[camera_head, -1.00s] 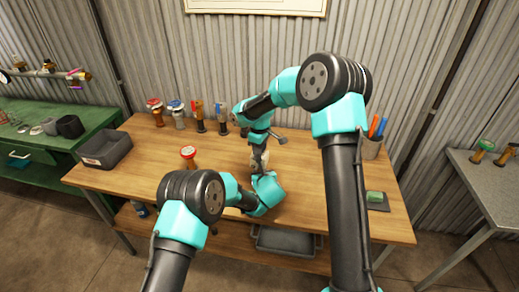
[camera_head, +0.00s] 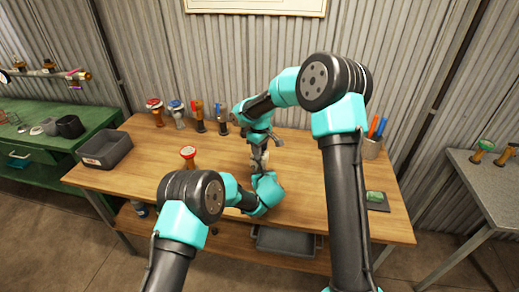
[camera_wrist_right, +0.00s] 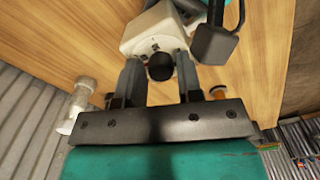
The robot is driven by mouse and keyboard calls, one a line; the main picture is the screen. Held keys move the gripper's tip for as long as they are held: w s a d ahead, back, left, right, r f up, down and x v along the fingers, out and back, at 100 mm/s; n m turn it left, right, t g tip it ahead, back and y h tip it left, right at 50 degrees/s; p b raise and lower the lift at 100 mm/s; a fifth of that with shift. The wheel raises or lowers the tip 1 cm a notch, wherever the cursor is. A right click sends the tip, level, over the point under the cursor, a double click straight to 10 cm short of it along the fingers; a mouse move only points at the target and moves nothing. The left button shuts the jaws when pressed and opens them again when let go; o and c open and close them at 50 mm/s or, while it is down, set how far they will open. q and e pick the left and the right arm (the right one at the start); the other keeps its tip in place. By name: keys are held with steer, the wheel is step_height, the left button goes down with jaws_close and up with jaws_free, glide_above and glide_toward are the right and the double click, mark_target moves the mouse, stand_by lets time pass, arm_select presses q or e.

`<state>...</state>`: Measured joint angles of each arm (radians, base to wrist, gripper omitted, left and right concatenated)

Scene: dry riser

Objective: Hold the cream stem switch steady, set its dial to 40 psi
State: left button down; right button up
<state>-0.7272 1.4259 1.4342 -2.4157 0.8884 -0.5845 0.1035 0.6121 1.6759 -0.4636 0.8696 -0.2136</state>
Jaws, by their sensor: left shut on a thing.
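The cream stem switch (camera_head: 257,160) is between my two grippers above the wooden bench, mostly hidden in the head view. In the right wrist view its cream body (camera_wrist_right: 152,30) is near the top, with a round black knob (camera_wrist_right: 160,67) facing me. My left gripper (camera_head: 259,169) is shut on the switch from the near side; its fingers are largely hidden. My right gripper (camera_wrist_right: 160,78) has a finger on each side of the black knob. Whether the fingers press on it is unclear. The dial marks are too small to read.
A red-topped fitting (camera_head: 188,155) stands left of the arms. Several valves, including a red-topped one (camera_head: 155,110), line the back. A grey bin (camera_head: 105,150) is at the left, a pen cup (camera_head: 371,148) and green-topped pad (camera_head: 376,200) at the right.

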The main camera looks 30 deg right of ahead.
steer(key=shift+n, duration=0.3)
steer(key=n, duration=0.5)
steer(key=shift+r+n, duration=0.25)
steer(key=shift+n, duration=0.05)
step_height(320, 180, up, 12)
steer(key=n, duration=1.1)
steer(key=shift+f+n, duration=0.25)
steer(key=shift+n, duration=0.05)
stand_by(0.4)
stand_by(0.3)
